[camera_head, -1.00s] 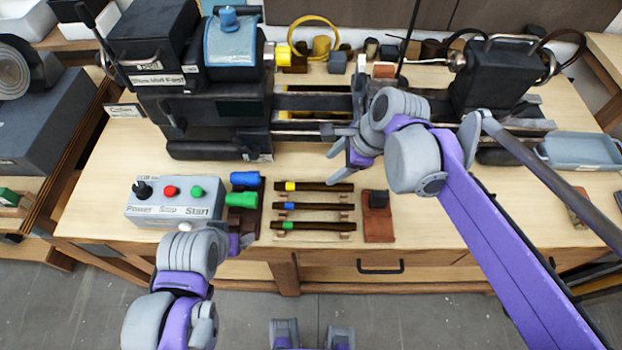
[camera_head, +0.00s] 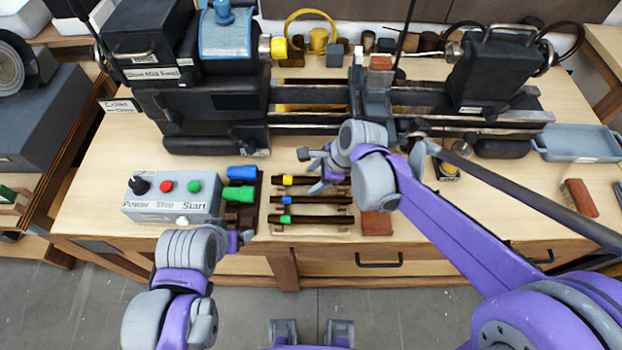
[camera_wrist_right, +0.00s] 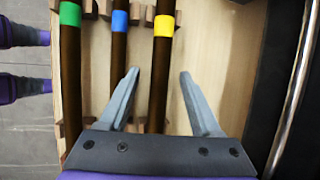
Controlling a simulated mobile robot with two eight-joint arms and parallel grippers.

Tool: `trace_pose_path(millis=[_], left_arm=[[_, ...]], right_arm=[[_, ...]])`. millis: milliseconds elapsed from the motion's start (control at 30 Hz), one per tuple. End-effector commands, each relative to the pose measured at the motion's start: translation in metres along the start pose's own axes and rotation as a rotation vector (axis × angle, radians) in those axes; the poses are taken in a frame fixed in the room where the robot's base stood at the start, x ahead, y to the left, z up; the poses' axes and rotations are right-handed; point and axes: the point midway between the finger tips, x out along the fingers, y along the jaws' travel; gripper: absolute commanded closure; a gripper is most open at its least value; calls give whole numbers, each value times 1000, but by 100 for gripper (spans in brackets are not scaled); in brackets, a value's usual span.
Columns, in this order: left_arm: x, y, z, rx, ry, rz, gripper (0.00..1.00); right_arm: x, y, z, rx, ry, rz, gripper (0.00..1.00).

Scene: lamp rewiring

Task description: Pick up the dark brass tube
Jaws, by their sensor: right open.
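Three dark brown tubes lie side by side on a wooden rack: the yellow-banded tube (camera_head: 303,181), the blue-banded tube (camera_head: 315,200) and the green-banded tube (camera_head: 312,219). Which of them is meant by dark brass I cannot tell. My right gripper (camera_head: 313,171) is open and empty over the right part of the rack. In the right wrist view its spread fingers (camera_wrist_right: 158,74) straddle the line of the yellow-banded tube (camera_wrist_right: 160,60), apparently above it. The blue-banded tube (camera_wrist_right: 119,55) is left of both fingers. My left gripper (camera_head: 240,240) is low by the table's front edge, its jaws unclear.
A control box (camera_head: 172,205) and blue and green handled tools (camera_head: 240,194) stand left of the rack. The lathe (camera_head: 310,110) runs behind.

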Motion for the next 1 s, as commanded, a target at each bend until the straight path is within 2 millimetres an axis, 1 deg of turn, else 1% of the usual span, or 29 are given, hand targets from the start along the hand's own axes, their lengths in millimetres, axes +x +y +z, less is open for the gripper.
trace_pose_path(millis=[100,133,267,300,367,400,467,500,867,1000], left_arm=[[0,0,0,0,0,0,15],[0,0,0,0,0,0,15],[0,0,0,0,0,0,15],[0,0,0,0,0,0,15],[0,0,0,0,0,0,15],[0,0,0,0,0,0,15],[0,0,0,0,0,0,15],[0,0,0,0,0,0,15],[0,0,0,0,0,0,15],[-1,0,-1,0,1,0,15]], right_arm=[[0,0,0,0,0,0,36],[0,0,0,0,0,0,39],[0,0,0,0,0,0,62],[0,0,0,0,0,0,70],[-1,0,0,0,0,0,80],[-1,0,0,0,0,0,88],[-1,0,0,0,0,0,98],[-1,0,0,0,0,0,100],[-2,0,0,0,0,-1,100],[-9,-2,4,0,0,-1,100]])
